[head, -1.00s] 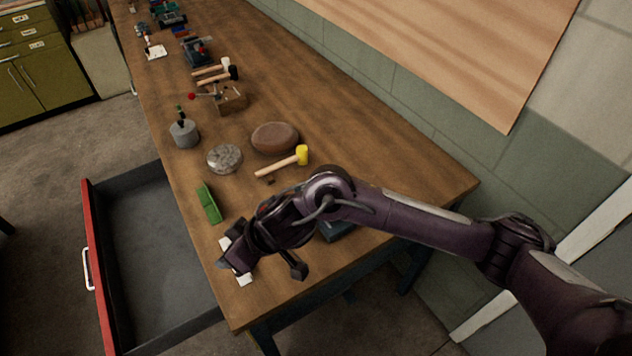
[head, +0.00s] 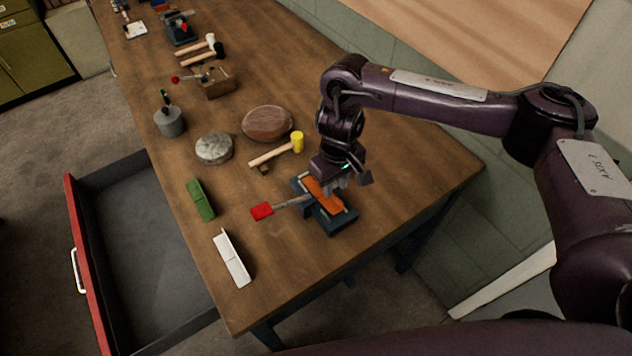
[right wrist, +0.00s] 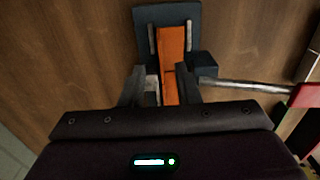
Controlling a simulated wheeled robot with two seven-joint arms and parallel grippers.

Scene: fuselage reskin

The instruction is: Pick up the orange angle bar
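The orange angle bar (head: 322,193) lies in a dark blue fixture (head: 337,225) near the right edge of the bench. My right gripper (head: 334,188) points down over the fixture. In the right wrist view, the orange angle bar (right wrist: 171,50) runs lengthwise between two grey plates of the fixture (right wrist: 160,15). The fingers of my right gripper (right wrist: 168,90) stand apart, one on each side of the bar's near end. I see no clear grip on it. My left gripper is out of view.
A lever with a red handle (head: 262,211) sticks out left from the fixture. An open drawer (head: 150,260) juts out at the left.

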